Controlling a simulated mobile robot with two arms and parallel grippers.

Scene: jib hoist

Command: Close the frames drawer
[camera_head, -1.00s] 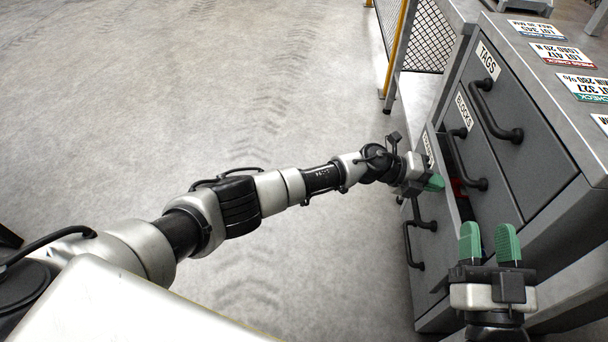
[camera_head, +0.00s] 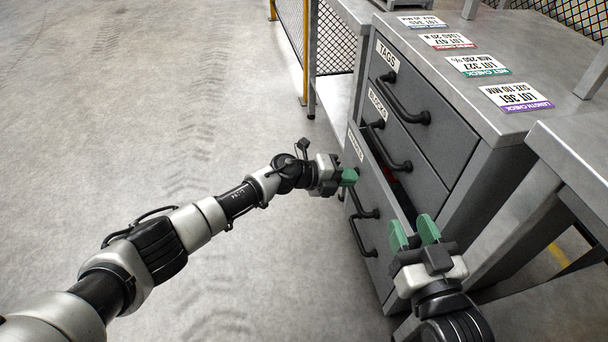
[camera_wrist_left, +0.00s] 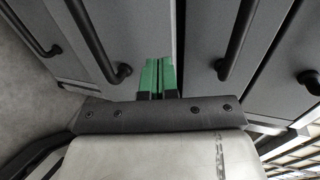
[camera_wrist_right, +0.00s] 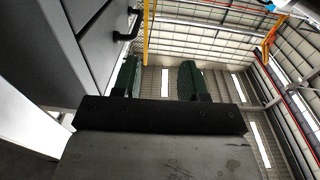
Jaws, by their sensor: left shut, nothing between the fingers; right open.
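The frames drawer (camera_head: 367,199) is the grey drawer below the BLOCKS drawer. It stands out from the cabinet with a dark gap along its top, and something red (camera_head: 392,181) shows inside. My right gripper (camera_head: 414,231) is open and empty by the drawer's near end.
The TAGS drawer (camera_head: 425,144) and BLOCKS drawer (camera_head: 384,130) above look shut, with dark bar handles. Printed cards (camera_head: 478,66) lie on the cabinet top. A metal table (camera_head: 570,150) stands close at the right. The floor (camera_head: 150,110) at the left is clear.

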